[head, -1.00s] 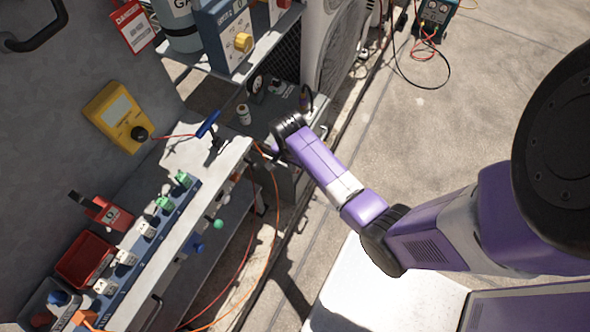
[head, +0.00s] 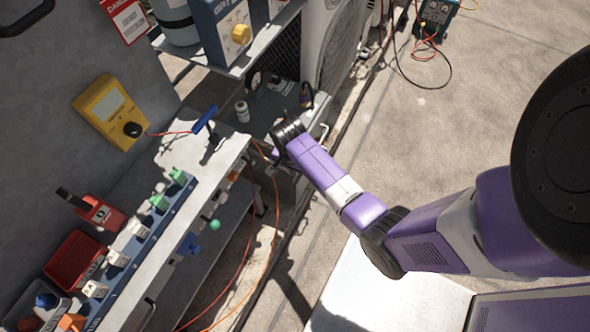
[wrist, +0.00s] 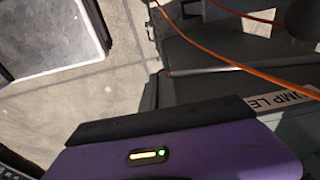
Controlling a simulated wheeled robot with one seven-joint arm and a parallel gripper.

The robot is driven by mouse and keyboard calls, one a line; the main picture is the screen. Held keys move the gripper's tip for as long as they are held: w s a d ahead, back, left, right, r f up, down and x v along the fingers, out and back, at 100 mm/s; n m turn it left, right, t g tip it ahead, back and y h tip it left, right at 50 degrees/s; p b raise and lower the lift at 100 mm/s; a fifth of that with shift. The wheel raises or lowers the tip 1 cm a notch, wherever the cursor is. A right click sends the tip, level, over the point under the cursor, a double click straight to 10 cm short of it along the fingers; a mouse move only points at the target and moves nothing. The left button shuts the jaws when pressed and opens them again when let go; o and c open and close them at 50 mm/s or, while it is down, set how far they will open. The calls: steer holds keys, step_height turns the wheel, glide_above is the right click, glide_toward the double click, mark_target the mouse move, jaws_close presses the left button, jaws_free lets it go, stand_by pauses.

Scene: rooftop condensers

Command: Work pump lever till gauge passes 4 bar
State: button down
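A label reading "...MP LE..." (wrist: 298,97) lies on a grey surface at the right of the wrist view, partly cut off; the lever itself cannot be made out. A small dark round gauge (head: 255,80) stands on the grey unit (head: 262,113) beyond my wrist in the head view; its reading is too small to tell. My gripper (head: 277,156) is beside that grey unit, mostly hidden behind my own wrist. In the wrist view its purple body (wrist: 190,150) with a dark edge fills the bottom; no fingertips are clear and nothing held shows.
An orange hose (wrist: 215,55) crosses close to my gripper in the wrist view. A bench (head: 222,150) with a row of switches (head: 140,230) and a red bin (head: 75,258) stands left. A fan condenser (head: 335,45) stands behind. The concrete floor (head: 480,110) at right is mostly clear.

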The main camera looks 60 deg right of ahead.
steer(key=shift+f, duration=0.2)
steer(key=a+p, duration=0.1)
steer(key=a+r+p, duration=0.1)
steer(key=a, duration=0.1)
stand_by(0.4)
steer(key=shift+r, duration=0.15)
step_height(320, 180, up, 8)
steer(key=shift+a+f+p, duration=0.25)
steer(key=shift+a+p, duration=0.15)
steer(key=shift+p, duration=0.05)
steer(key=shift+s, duration=0.1)
stand_by(0.4)
